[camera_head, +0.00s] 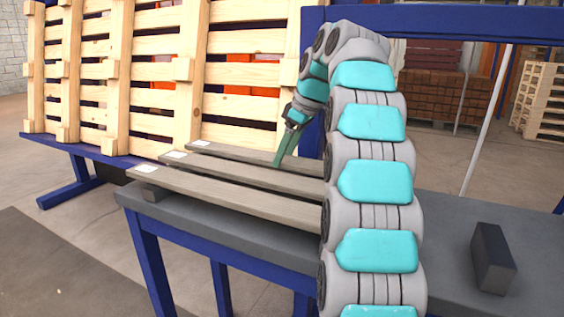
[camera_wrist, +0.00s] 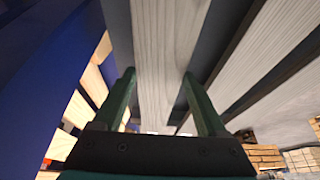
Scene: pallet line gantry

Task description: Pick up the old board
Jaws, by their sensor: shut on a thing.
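Three long grey weathered boards lie side by side on the dark workbench (camera_head: 180,208), each with a white tag at its left end. The far board (camera_head: 237,155) is the one at my gripper (camera_head: 280,163); the middle board (camera_head: 225,173) and near board (camera_head: 225,198) are beside it. In the wrist view my gripper's green fingers (camera_wrist: 159,75) stand on either side of a pale grey board (camera_wrist: 165,40), shut on it. My arm hides the boards' right ends. I cannot tell whether the held board is clear of the bench.
A slatted wooden pallet (camera_head: 150,75) leans upright behind the boards. A blue gantry beam (camera_head: 470,22) crosses above. A dark block (camera_head: 492,258) sits on the bench at the right, with free bench around it. Stacked bricks (camera_head: 430,97) stand further back.

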